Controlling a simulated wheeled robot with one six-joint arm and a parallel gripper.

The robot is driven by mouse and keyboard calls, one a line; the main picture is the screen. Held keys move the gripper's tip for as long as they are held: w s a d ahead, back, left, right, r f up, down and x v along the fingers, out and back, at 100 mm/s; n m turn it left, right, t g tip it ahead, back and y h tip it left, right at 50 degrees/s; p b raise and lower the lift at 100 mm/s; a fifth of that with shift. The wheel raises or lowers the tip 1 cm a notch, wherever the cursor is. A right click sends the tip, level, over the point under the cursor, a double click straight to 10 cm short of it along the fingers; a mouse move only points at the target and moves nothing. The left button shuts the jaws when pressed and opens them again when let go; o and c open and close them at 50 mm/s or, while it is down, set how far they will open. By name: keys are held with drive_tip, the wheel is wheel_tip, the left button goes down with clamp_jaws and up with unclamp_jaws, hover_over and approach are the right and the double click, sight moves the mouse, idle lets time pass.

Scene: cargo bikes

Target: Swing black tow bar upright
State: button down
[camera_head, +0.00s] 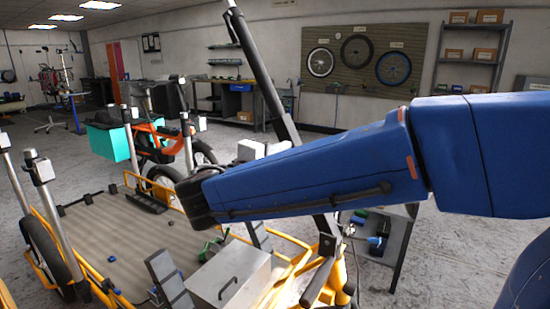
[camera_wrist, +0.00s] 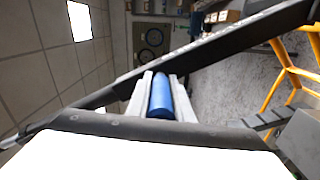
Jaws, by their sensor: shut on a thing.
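The black tow bar (camera_head: 262,82) rises steeply in the head view, leaning to the left. Its top leaves the picture, and my blue arm hides part of its lower length. In the wrist view the tow bar (camera_wrist: 225,45) crosses diagonally, from lower left to upper right. My gripper (camera_wrist: 161,80) is shut on a blue cylindrical handle (camera_wrist: 161,98), which sits between its pale fingers against the bar. How the handle joins the bar is hidden. The head view does not show the grip clearly.
A yellow-framed cargo bike bed (camera_head: 125,235) lies below my arm, with a metal box (camera_head: 228,278) on it. A small table (camera_head: 380,255) stands to the right. An orange bike (camera_head: 160,140) stands behind. Open grey floor (camera_head: 455,265) lies at the right.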

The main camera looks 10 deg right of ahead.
idle(0.3)
drive_tip(key=c, duration=1.6)
unclamp_jaws()
drive_tip(key=shift+s, duration=0.1)
drive_tip(key=shift+o, duration=0.2)
drive_tip(key=v, duration=1.7)
drive_tip(key=shift+s, duration=0.1)
